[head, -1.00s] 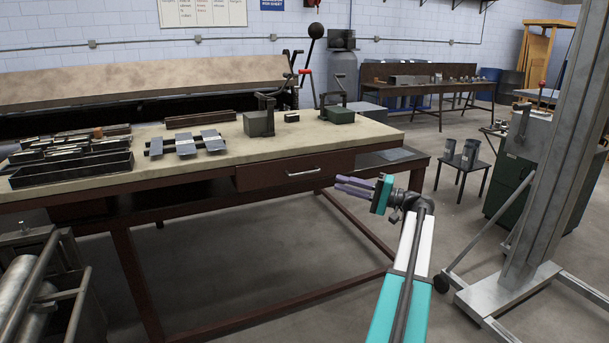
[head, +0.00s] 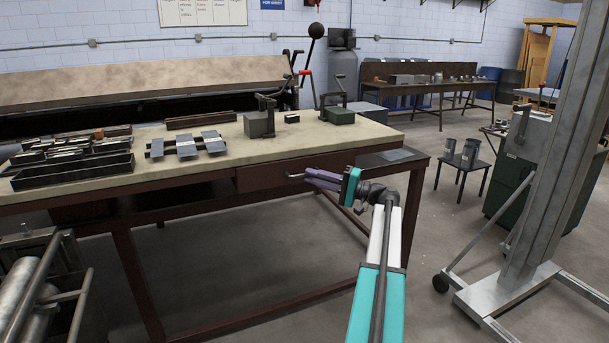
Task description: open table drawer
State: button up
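The table drawer (head: 262,177) has a dark reddish-brown front set under the tabletop and looks closed. Its metal bar handle shows only at its left end (head: 293,177); my gripper hides the rest. My gripper (head: 307,179) has two purple fingers pointing left, in front of the right part of the drawer at handle height. The fingers look apart, with a narrow gap between them. I cannot tell whether they touch the handle or are still short of it. The worktable (head: 330,147) has a pale top and dark red legs.
Black trays of metal parts (head: 75,172), a plate fixture (head: 187,145) and clamp tools (head: 260,123) stand on the tabletop. A metal roller machine (head: 40,290) is at the lower left and a steel mast (head: 545,200) at the right. Floor in front of the table is clear.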

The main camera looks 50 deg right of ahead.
jog(key=shift+x, duration=1.7)
grip_shut()
jog(key=shift+a, duration=0.1)
